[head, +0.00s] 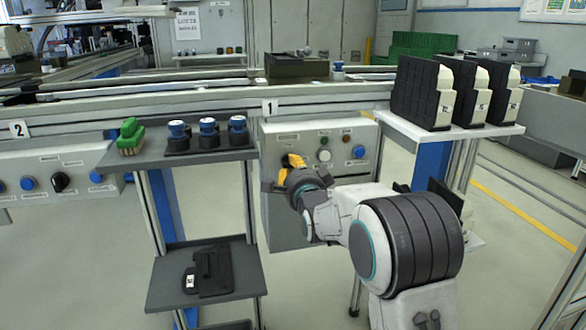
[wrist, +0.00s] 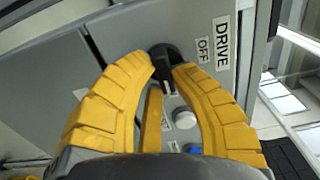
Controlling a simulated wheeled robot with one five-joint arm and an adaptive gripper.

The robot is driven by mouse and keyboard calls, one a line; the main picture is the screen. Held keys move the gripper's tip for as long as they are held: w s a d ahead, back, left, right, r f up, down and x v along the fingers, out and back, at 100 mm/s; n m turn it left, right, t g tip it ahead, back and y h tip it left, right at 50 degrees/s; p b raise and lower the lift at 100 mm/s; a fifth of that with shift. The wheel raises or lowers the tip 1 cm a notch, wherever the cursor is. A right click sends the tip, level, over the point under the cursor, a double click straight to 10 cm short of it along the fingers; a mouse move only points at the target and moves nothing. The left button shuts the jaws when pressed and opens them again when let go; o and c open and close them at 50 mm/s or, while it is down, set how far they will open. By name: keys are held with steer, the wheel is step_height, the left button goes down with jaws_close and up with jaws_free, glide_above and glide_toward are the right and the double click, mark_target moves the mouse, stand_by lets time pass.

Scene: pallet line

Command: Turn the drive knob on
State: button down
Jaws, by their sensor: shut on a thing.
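The drive knob (wrist: 164,62) is a black rotary knob on the grey control panel. In the wrist view it sits between the yellow fingertips, and labels DRIVE (wrist: 221,42) and OFF (wrist: 203,48) show beside it. My gripper (wrist: 163,72) is shut on the knob; its fingers touch it from both sides. In the head view my gripper (head: 291,160) reaches the left part of the control box (head: 290,215) under sign 1, and hides the knob there. Which way the knob's pointer is set is not clear.
The box also has a white button (head: 324,155), a blue button (head: 359,152) and small lamps. A grey shelf (head: 150,160) with a green brush (head: 130,137) and blue-topped parts stands left. A shelf with black-and-white cases (head: 422,92) stands right, close to my arm.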

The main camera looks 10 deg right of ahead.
steer(key=shift+a, duration=0.1)
stand_by(0.3)
steer(key=c, duration=1.1)
jaws_free()
steer(key=shift+o, duration=0.2)
steer(key=shift+s, duration=0.1)
steer(key=s, duration=1.1)
steer(key=shift+s, duration=0.4)
steer(key=shift+r, duration=0.1)
